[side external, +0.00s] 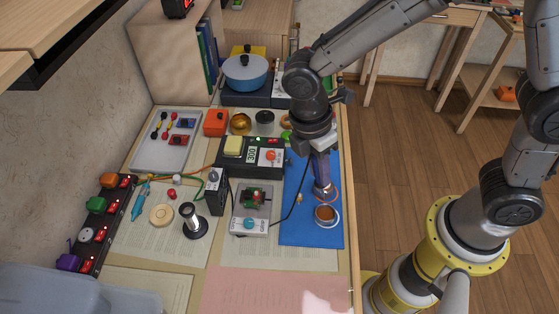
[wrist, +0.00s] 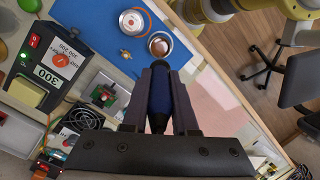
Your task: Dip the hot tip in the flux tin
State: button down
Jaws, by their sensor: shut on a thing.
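My gripper (side external: 320,178) points down over the blue mat and is shut on the blue-handled soldering iron. In the wrist view the handle (wrist: 160,92) sits between the two dark fingers (wrist: 160,68). The iron's hot tip cannot be made out clearly in either view. The flux tin (side external: 326,214), a round open tin with brown contents, stands on the mat in front of my gripper. In the wrist view the tin (wrist: 159,45) shows just beyond the fingertips. I cannot tell whether the tip touches it.
The soldering station (side external: 250,155), showing 300, stands left of the mat (side external: 297,228). A green board in a holder (side external: 252,197) and a black cable are nearby. The mat's front left is clear.

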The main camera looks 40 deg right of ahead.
jog(key=shift+s+d+f, duration=0.3)
jog(key=shift+s+d, duration=0.1)
jog(key=shift+f, duration=2.2)
jog(key=shift+f, duration=0.65)
dwell(0.9)
jog(key=shift+r, duration=2.55)
